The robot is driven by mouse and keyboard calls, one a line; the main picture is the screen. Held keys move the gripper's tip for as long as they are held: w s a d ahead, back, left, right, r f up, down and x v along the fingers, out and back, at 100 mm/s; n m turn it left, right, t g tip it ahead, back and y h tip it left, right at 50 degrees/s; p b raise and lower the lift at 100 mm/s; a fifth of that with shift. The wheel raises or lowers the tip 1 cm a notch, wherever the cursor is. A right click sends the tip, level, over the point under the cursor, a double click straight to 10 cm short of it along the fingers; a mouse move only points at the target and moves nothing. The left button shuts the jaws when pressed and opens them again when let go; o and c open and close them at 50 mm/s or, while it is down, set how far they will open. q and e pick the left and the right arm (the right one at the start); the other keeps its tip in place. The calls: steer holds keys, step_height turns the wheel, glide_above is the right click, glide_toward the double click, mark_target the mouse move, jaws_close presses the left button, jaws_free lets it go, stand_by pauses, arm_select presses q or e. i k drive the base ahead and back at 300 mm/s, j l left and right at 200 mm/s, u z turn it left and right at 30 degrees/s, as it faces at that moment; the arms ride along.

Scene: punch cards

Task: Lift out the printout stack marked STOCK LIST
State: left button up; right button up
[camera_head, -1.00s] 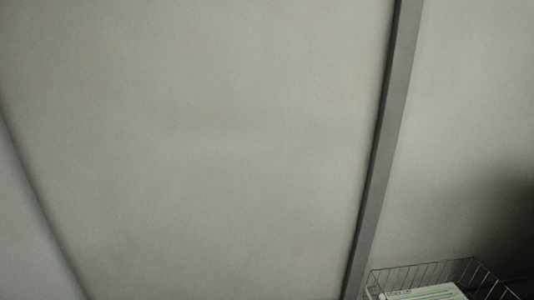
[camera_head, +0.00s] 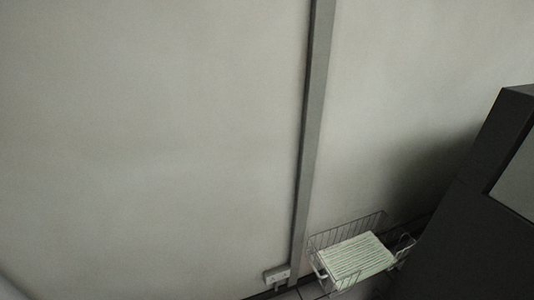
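A printout stack (camera_head: 355,261) with pale green and white stripes lies in a wire basket (camera_head: 330,237) at the lower right of the head view. The basket stands low, near the foot of the wall. No label can be read on the stack from here, so I cannot tell whether it is marked STOCK LIST. Neither of my grippers is in view.
A large dark cabinet (camera_head: 455,235) stands at the right, close to the basket.

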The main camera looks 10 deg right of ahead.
mark_target(365, 252)
steer(key=z, duration=1.05)
